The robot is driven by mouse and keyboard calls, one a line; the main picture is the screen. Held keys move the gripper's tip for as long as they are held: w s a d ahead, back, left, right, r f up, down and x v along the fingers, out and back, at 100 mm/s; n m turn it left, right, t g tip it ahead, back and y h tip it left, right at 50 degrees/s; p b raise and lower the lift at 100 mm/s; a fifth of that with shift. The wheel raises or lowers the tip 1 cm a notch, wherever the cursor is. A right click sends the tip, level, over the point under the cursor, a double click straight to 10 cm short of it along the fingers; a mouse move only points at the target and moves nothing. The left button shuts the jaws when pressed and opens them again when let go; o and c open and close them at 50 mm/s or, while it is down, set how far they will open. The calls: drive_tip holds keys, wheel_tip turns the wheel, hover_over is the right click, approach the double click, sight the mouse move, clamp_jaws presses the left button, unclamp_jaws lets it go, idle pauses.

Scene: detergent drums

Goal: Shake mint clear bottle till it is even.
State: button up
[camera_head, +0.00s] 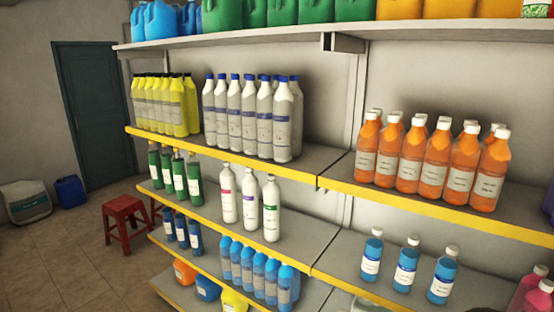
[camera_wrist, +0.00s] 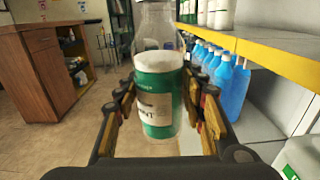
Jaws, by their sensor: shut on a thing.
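The mint clear bottle (camera_wrist: 159,85) stands roughly upright in the wrist view, between the fingers of my gripper (camera_wrist: 160,100). My gripper is shut on it, one finger on each side. The bottle's upper part is see-through. Its lower part is green, with a whitish layer at the top of the green. The bottle's top is cut off by the frame's upper edge. Neither my gripper nor this bottle can be made out in the head view.
Shelves with yellow edges (camera_head: 440,212) hold rows of bottles and canisters. Blue bottles (camera_wrist: 232,85) stand on a shelf at right in the wrist view. A wooden cabinet (camera_wrist: 45,70) stands at left. A red stool (camera_head: 125,210) stands on the tiled floor, which has free room.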

wheel_tip(320, 180, up, 8)
drive_tip(key=p, duration=0.6)
clamp_jaws()
drive_tip(key=shift+s+a+r, duration=0.1)
drive_tip(key=shift+s+r, duration=0.05)
drive_tip(key=shift+r, duration=1.75)
drive_tip(key=shift+s+r, duration=0.1)
drive_tip(key=shift+r, duration=1.8)
drive_tip(key=f, duration=0.5)
drive_tip(key=w+f, duration=0.1)
drive_tip(key=f, duration=0.2)
drive_tip(key=shift+d, duration=0.25)
drive_tip(key=shift+s+a+r, duration=0.2)
drive_tip(key=shift+s+r, duration=0.1)
drive_tip(key=shift+s, duration=0.15)
drive_tip(key=shift+w+d+f, duration=0.1)
drive_tip(key=shift+w+f, duration=0.05)
drive_tip(key=shift+w, duration=0.15)
drive_tip(key=shift+s, duration=0.15)
